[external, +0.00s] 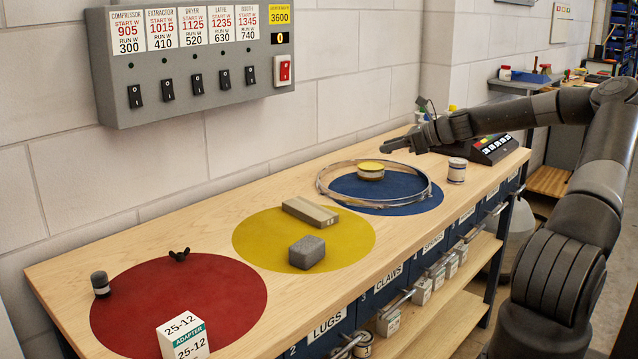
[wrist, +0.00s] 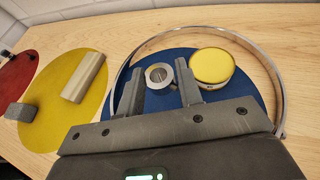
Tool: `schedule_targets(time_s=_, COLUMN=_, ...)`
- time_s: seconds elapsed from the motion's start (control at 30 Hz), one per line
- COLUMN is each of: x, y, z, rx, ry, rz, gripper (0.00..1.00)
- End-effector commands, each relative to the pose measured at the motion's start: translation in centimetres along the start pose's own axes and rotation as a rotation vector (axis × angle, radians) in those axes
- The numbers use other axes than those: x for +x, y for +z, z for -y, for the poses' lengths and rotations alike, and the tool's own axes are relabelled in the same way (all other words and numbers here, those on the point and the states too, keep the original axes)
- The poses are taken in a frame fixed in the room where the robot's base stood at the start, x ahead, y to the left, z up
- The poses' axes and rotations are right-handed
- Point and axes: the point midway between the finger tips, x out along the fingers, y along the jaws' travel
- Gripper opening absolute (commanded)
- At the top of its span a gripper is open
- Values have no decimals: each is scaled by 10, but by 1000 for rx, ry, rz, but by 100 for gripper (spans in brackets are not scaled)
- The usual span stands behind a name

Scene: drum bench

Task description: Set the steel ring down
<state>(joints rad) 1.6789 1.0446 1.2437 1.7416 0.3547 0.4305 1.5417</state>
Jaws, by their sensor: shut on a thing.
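A small round steel ring (wrist: 159,76) with a bright rim and a darker grey centre sits between the two fingers of my gripper (wrist: 159,88) in the wrist view. My gripper is shut on it. In the external view my gripper (external: 387,147) is at the far end of the bench, above the bench top, and the ring cannot be made out there. Behind the ring in the wrist view lies the blue round mat (wrist: 215,108); the mat also shows in the external view (external: 400,188).
A large thin metal hoop (external: 422,196) lies around much of the blue mat, with a yellow-topped tin (external: 370,171) inside it. A yellow mat (external: 262,237) holds two blocks. A red mat (external: 225,290) holds small items. A can (external: 457,171) and a dark console (external: 490,149) stand at right.

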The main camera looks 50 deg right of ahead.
Motion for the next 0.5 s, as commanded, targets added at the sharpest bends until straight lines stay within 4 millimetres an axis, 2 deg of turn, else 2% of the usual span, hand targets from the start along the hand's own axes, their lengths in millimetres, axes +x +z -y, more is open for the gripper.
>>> schedule_targets(time_s=0.07, x=-6, y=-3, z=8, rx=2, ry=-6, rz=0, gripper=11)
schedule_targets(time_s=0.17, x=0, y=-6, z=8, rx=3, ry=-4, rz=0, gripper=11)
schedule_targets(time_s=0.27, x=21, y=-9, z=3, rx=4, ry=-1, rz=1, gripper=11)
schedule_targets(time_s=0.5, x=83, y=-19, z=-9, rx=4, ry=-3, rz=1, gripper=10)
